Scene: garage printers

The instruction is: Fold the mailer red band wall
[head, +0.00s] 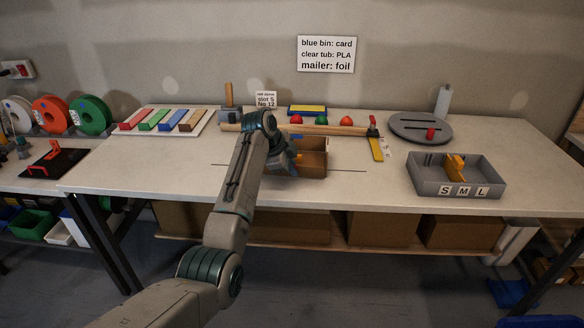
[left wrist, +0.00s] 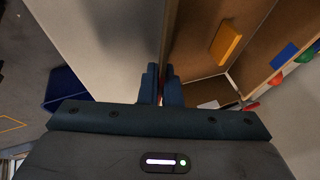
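The mailer (head: 312,164) is an open brown cardboard box near the middle of the table's front part. My left gripper (head: 290,160) is at its left side, partly hidden by my own arm in the head view. In the left wrist view the two dark blue fingers (left wrist: 160,85) are close together, with one thin brown wall (left wrist: 168,35) of the mailer between them. A yellow block (left wrist: 228,43) shows against the inside of the mailer. No red band can be made out on the wall. My right gripper is not in view.
A grey tray (head: 484,188) marked S M L stands at the right, a grey round turntable (head: 420,128) behind it. A long wooden-handled tool (head: 335,130) lies behind the mailer. Coloured bars lie on a white board (head: 150,128) at left. The table's front left is clear.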

